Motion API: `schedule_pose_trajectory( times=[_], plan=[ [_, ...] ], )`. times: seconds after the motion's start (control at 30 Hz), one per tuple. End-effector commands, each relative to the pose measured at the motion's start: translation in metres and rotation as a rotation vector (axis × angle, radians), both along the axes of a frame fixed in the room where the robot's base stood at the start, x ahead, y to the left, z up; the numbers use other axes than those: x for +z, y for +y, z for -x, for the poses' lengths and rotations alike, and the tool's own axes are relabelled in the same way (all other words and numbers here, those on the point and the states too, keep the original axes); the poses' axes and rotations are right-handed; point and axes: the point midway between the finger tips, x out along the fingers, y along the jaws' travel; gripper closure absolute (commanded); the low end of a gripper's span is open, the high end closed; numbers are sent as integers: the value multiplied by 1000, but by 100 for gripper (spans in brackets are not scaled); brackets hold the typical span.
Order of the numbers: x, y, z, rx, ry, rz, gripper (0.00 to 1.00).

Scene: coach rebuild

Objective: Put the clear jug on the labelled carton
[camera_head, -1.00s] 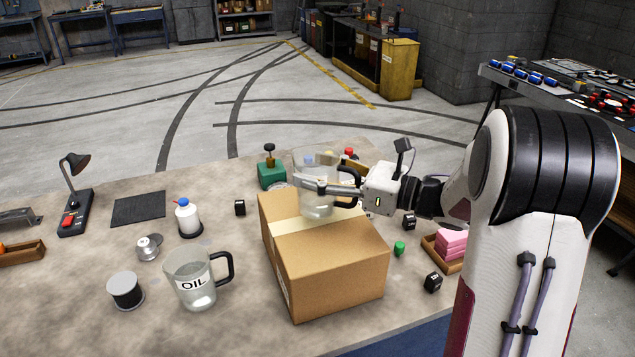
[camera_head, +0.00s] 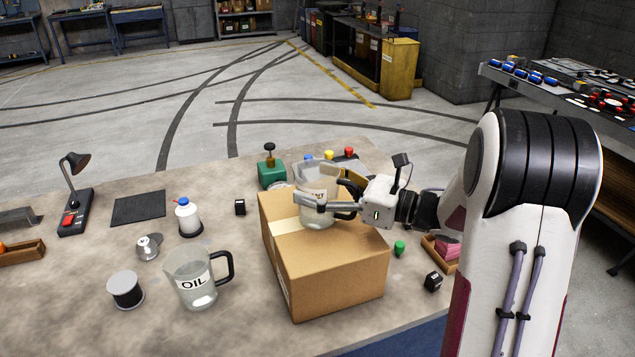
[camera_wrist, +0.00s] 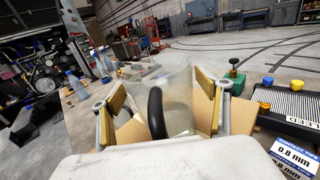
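The clear jug (camera_head: 318,215) stands upright on top of the brown cardboard carton (camera_head: 330,262), towards its far side. A second clear jug (camera_head: 195,299), marked OIL, stands on the table left of the carton.
A green block with a knob (camera_head: 271,172) is behind the carton.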

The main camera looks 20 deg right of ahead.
Motion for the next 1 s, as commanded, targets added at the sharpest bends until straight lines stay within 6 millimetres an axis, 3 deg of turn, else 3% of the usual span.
schedule_pose_trajectory(
  times=[0.47,1.0],
  plan=[
    [3,-3,3,-2,-1,1,25],
    [3,-45,44,-3,0,0,25]
  ],
)
